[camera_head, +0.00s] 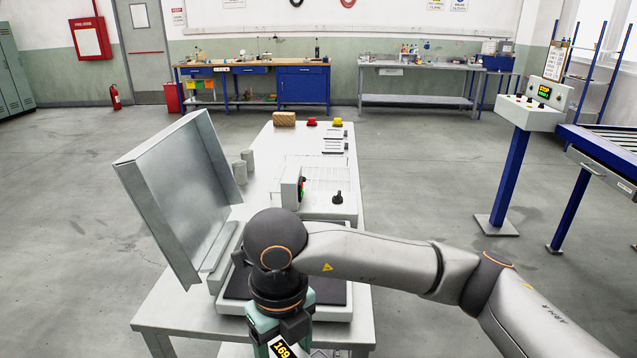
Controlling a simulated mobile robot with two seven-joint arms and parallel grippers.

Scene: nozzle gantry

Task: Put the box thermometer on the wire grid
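A small upright grey box (291,187) with a dark side face and red and green spots stands near the middle of the long table; it looks like the box thermometer, but I cannot read its face. The wire grid (328,172) lies flat just behind it and to its right, with thin bars over a pale surface. The box is at the grid's near left edge; I cannot tell whether they touch. My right arm's wrist and green hand part (262,325) hang over the near end of the table, pointing down. Its fingertips are out of sight. My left gripper is not in view.
A raised metal lid (180,190) stands open at the table's left. A pale panel with a black knob (337,197) lies in front of the grid. Grey cylinders (240,170) stand left of the box. A tan block (284,119) and red and yellow pieces lie at the far end.

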